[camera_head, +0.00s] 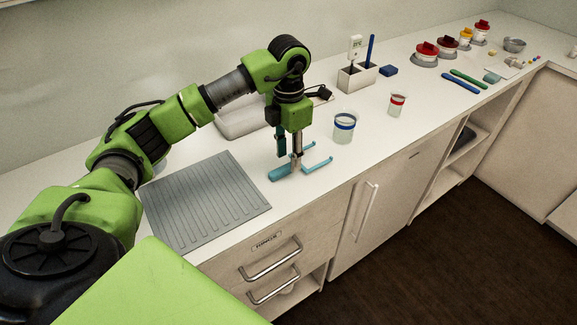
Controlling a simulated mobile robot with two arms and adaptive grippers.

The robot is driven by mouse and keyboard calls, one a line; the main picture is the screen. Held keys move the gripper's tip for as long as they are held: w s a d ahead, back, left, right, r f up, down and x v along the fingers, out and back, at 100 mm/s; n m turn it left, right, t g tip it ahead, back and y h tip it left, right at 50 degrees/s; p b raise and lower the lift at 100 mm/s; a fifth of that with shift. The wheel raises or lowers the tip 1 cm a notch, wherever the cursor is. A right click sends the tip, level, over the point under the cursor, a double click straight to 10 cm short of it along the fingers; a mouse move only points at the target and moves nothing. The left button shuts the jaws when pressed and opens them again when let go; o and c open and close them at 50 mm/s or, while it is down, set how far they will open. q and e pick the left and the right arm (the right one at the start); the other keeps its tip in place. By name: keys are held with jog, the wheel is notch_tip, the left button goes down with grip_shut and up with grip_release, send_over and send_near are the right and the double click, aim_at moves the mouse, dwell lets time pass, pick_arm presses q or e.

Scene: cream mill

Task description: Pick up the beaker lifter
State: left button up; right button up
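The beaker lifter (281,174) is a light blue forked tool lying on the white counter right of the grey ribbed mat. Its two prongs point to the right, and its handle end points to the lower left. My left gripper (297,171) comes straight down over the middle of the lifter, with its fingertips at the lifter's level. My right gripper is not in view.
A blue-banded beaker (344,127) stands just behind the lifter, and a red-banded beaker (397,104) stands farther right. The grey ribbed mat (207,201) lies to the left. A holder (357,78) and several lidded jars stand farther back. The counter's front edge is close.

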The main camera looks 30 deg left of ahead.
aim_at(288, 165)
pick_arm(q)
notch_tip(288, 165, down, 2)
jog(key=shift+f, duration=0.5)
grip_shut()
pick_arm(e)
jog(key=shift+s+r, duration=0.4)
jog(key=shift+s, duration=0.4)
pick_arm(q)
jog(key=shift+r, duration=0.1)
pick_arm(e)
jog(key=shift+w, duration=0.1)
